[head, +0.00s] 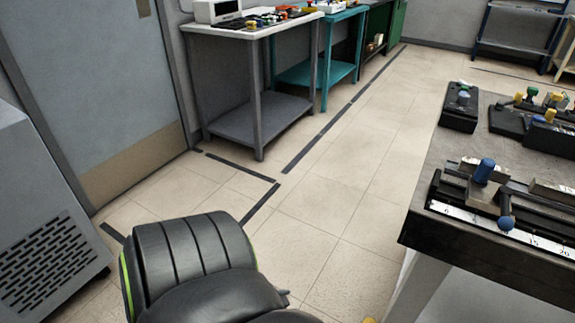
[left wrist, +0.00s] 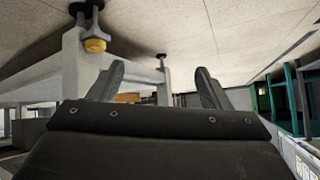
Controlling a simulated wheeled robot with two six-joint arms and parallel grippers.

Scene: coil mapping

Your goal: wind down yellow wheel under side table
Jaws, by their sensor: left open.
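The yellow wheel (left wrist: 95,45) sits just above a black foot pad at the end of a white table leg, in the upper left of the left wrist view, which is upside down. In the head view only a yellow sliver (head: 368,320) shows at the bottom edge. The side table (head: 446,150) has a grey top and a white leg. My left gripper (left wrist: 160,78) is open, with its two fingers apart and nothing visible between them. The wheel is beyond and left of the fingers in that view. My right gripper is not in view.
Clamps and black fixtures with a blue knob (head: 484,170) stand on the side table. A grey vented cabinet (head: 45,230) is at the left. A grey bench (head: 250,85) and teal table (head: 318,72) stand behind. The tiled floor (head: 330,215) between is clear.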

